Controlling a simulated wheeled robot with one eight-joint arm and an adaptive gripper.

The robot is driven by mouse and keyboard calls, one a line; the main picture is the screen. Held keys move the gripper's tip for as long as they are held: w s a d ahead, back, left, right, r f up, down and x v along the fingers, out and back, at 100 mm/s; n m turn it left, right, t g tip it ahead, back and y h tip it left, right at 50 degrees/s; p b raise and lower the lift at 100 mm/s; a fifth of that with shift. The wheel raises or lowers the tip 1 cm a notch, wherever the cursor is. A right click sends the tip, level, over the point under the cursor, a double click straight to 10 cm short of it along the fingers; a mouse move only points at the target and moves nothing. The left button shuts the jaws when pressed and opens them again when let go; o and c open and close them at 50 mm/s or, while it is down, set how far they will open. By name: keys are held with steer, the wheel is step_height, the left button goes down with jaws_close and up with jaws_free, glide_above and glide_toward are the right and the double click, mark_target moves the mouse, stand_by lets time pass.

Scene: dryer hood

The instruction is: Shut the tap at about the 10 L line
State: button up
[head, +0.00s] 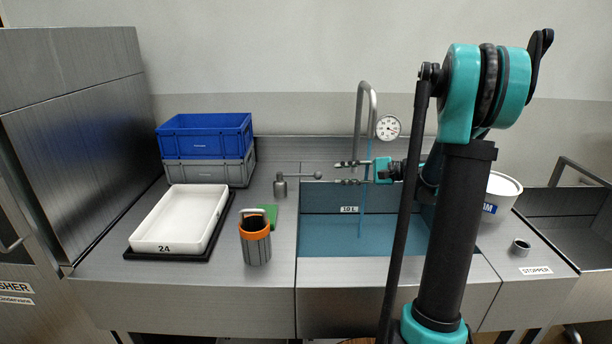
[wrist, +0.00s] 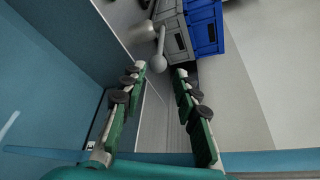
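The tap (head: 281,188) stands left of the sink, its lever reaching right to a round knob (head: 318,175). The spout (head: 365,105) arches above the sink (head: 310,200), and a thin blue stream (head: 363,205) falls from it. Blue water (head: 345,238) fills the lower basin, its surface close to the lower edge of the 10 L label (head: 349,209). My gripper (head: 338,172) is open over the sink, fingers pointing left. In the wrist view the knob (wrist: 158,64) appears between the tips of my open gripper (wrist: 159,70); contact cannot be told.
A dial gauge (head: 388,127) is beside the spout. Left are a white tray (head: 165,247), blue crate (head: 205,148) on a grey crate (head: 205,174), green pad (head: 270,212) and orange-rimmed bin (head: 256,249). A white tub (head: 502,190) and metal stopper (head: 521,246) are right.

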mark_target(311, 175)
steer(key=x, duration=1.3)
steer(key=shift+a+f, duration=0.1)
steer(key=shift+c, duration=0.6)
jaws_close()
